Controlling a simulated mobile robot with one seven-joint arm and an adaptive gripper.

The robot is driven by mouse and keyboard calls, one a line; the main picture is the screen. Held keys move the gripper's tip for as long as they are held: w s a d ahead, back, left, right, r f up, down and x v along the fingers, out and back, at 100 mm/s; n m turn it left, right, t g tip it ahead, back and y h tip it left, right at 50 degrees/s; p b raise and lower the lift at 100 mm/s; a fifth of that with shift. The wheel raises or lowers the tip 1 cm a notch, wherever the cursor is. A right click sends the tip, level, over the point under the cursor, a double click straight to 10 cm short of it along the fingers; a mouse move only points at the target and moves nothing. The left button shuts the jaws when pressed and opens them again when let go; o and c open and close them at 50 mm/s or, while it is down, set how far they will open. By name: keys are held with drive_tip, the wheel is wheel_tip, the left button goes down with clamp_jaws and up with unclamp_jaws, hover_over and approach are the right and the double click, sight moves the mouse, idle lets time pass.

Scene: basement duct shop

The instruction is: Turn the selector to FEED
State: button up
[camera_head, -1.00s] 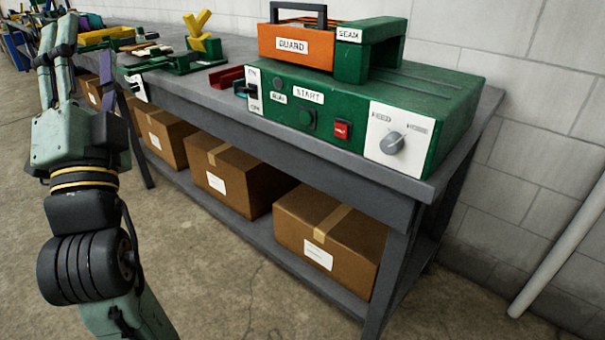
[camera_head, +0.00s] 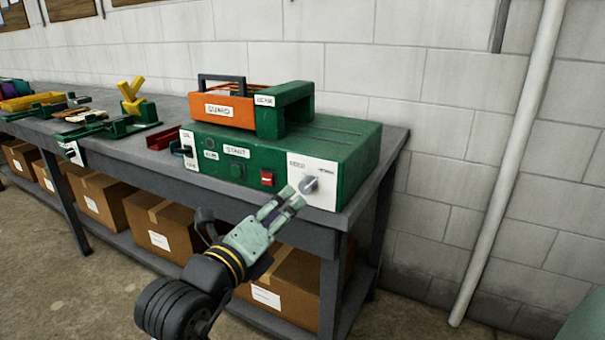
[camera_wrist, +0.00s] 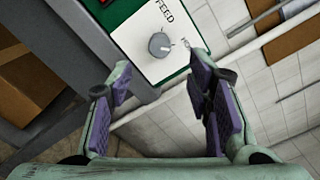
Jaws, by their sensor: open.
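The selector (camera_head: 310,185) is a round grey knob on a white plate at the right end of the green machine's front. The FEED label is at the plate's upper left, with a second, partly unreadable label at the right. In the wrist view the knob (camera_wrist: 159,44) lies ahead, between the lines of the fingers, and its light mark points away from FEED, towards the other label's side. My gripper (camera_head: 291,197) is open and empty, its fingertips just left of and below the knob in the head view. The wrist view shows the gripper (camera_wrist: 160,78) with a wide gap; no contact is visible.
The green machine (camera_head: 345,135) stands on a grey bench (camera_head: 140,165), with a red button (camera_head: 267,178) left of the selector and an orange GUARD box (camera_head: 225,106) on top. Cardboard boxes (camera_head: 172,228) sit on the lower shelf. A white pipe (camera_head: 505,170) runs along the wall.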

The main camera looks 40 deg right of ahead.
sight(305, 189)
drive_tip(key=p+x, duration=0.4)
drive_tip(key=x, duration=0.4)
drive_tip(key=shift+w+d, duration=0.1)
drive_tip(key=shift+d, duration=0.3)
drive_tip(key=shift+c, duration=0.6)
clamp_jaws()
